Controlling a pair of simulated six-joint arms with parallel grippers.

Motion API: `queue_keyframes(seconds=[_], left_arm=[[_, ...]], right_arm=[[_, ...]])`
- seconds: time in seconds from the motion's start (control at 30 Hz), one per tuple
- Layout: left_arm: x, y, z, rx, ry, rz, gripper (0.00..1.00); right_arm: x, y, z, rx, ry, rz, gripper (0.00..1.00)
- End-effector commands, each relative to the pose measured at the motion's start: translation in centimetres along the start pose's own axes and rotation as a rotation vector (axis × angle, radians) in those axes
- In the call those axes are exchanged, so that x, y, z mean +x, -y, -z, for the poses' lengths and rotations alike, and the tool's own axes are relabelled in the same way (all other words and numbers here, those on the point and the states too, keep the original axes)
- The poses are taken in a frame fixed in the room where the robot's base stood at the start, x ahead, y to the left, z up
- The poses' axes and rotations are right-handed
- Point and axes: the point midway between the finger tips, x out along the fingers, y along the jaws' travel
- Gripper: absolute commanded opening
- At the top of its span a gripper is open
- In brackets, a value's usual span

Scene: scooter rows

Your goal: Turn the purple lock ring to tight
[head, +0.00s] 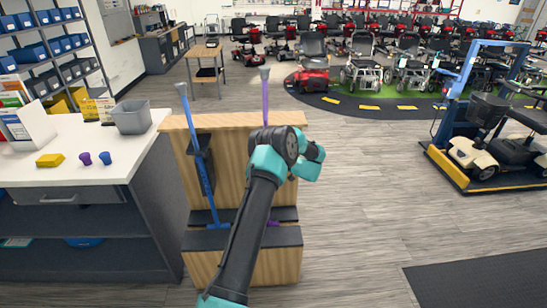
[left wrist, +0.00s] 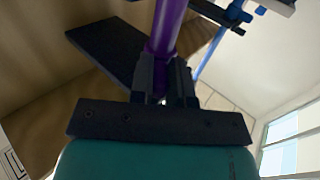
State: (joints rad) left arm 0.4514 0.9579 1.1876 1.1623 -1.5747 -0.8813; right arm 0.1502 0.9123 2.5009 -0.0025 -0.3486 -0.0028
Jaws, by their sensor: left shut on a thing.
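A purple pole (head: 265,97) with a grey cap stands upright at the wooden stand (head: 225,122). In the head view my left fingers are hidden behind the wrist. My right gripper is not in view.
A blue pole (head: 195,150) leans at the stand, left of the purple one.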

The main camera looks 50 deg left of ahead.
Motion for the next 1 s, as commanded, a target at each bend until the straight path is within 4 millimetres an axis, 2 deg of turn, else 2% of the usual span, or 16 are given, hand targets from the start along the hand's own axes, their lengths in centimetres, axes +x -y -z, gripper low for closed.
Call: queue_keyframes(seconds=[0.47, 1.0], left_arm=[[0.0, 0.6, 0.0, 0.002, 0.001, -0.13, 0.0], [0.7, 2.4, -0.1, 0.004, 0.003, -0.582, 0.0]], right_arm=[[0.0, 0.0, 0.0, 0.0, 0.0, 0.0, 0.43], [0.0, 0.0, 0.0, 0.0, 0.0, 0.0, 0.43]])
